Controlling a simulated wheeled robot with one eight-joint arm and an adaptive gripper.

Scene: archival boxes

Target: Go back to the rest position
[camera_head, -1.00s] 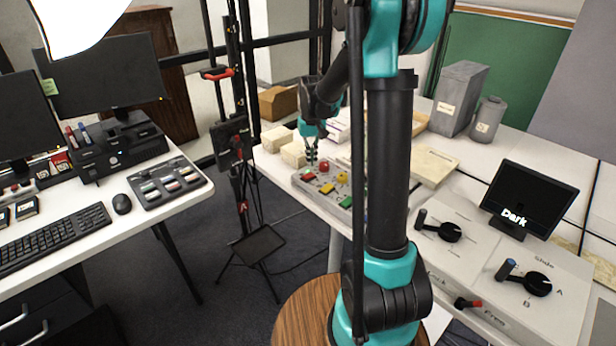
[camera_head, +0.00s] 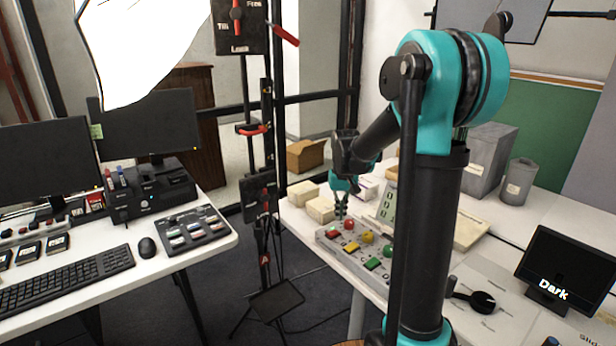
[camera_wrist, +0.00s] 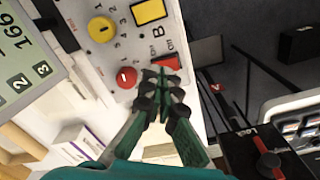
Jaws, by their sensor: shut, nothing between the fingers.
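My gripper (camera_head: 341,207) hangs from my arm over the left end of a grey button panel (camera_head: 331,236) in the head view. In the wrist view my gripper (camera_wrist: 162,82) has its dark green fingers together, with nothing between them. Its tips show beside the panel's red round button (camera_wrist: 123,77) and a red square button (camera_wrist: 165,48). I cannot tell whether the tips touch the panel. The panel also bears yellow and green buttons.
A display with digits (camera_head: 388,207) stands behind the panel. Pale boxes (camera_head: 320,209) lie to its left, and a "Dark" screen (camera_head: 562,268) stands at right. A black stand (camera_head: 262,190) rises between the two tables. A desk with a keyboard (camera_head: 68,272) is at left.

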